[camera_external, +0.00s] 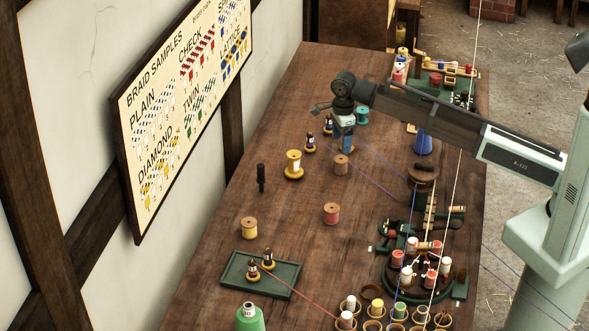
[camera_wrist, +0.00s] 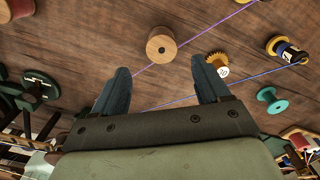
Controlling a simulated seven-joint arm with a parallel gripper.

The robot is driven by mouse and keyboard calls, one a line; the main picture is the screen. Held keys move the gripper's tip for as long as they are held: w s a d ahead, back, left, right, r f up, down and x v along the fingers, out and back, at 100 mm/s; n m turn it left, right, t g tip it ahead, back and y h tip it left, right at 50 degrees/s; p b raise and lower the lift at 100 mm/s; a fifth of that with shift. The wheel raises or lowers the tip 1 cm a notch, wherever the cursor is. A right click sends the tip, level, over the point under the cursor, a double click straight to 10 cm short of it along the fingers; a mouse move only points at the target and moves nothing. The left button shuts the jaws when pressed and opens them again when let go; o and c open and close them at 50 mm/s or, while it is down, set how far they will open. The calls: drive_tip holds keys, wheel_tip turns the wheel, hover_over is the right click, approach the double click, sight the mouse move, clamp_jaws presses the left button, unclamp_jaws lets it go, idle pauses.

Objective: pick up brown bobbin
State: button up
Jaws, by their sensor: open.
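The brown bobbin (camera_external: 341,168) stands upright on the wooden table, with pale wooden flanges and brown winding. In the wrist view the bobbin (camera_wrist: 161,45) lies just beyond the fingertips, roughly centred between them. My gripper (camera_external: 343,148) is above the table, a little behind the bobbin in the external view. Its two fingers (camera_wrist: 162,76) are spread wide with nothing between them. The height of the fingertips over the table is hard to tell.
A purple thread (camera_wrist: 205,26) passes by the bobbin. A blue thread (camera_wrist: 245,86) crosses near the right finger.

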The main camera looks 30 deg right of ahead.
sight(342, 159)
drive_tip(key=shift+d+f, duration=0.2)
drive_tip(key=shift+f, duration=4.15)
drive_tip(key=c, duration=1)
drive_tip(key=shift+r, duration=0.1)
